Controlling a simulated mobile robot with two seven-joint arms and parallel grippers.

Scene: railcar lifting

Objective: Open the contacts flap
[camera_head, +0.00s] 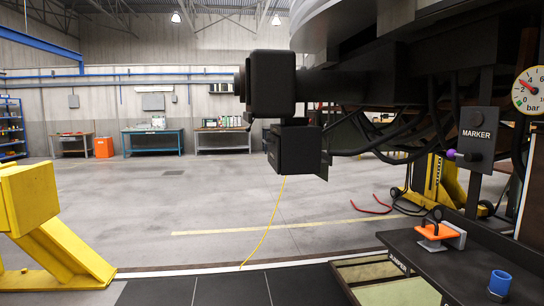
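A black coupler head (270,84) sticks out to the left from under the railcar, in the upper middle of the head view. Below it hangs a smaller black box (293,150), which looks like the contacts box. Its dark faces blend together, so I cannot tell the flap apart or whether it is open. Neither of my grippers is in view.
A yellow stand (50,235) is at the left. At the right are a MARKER box (477,133), a pressure gauge (528,91), and a dark bench (455,262) with an orange-handled tool (436,232) and a blue cup (499,283). The floor below the coupler is mostly clear.

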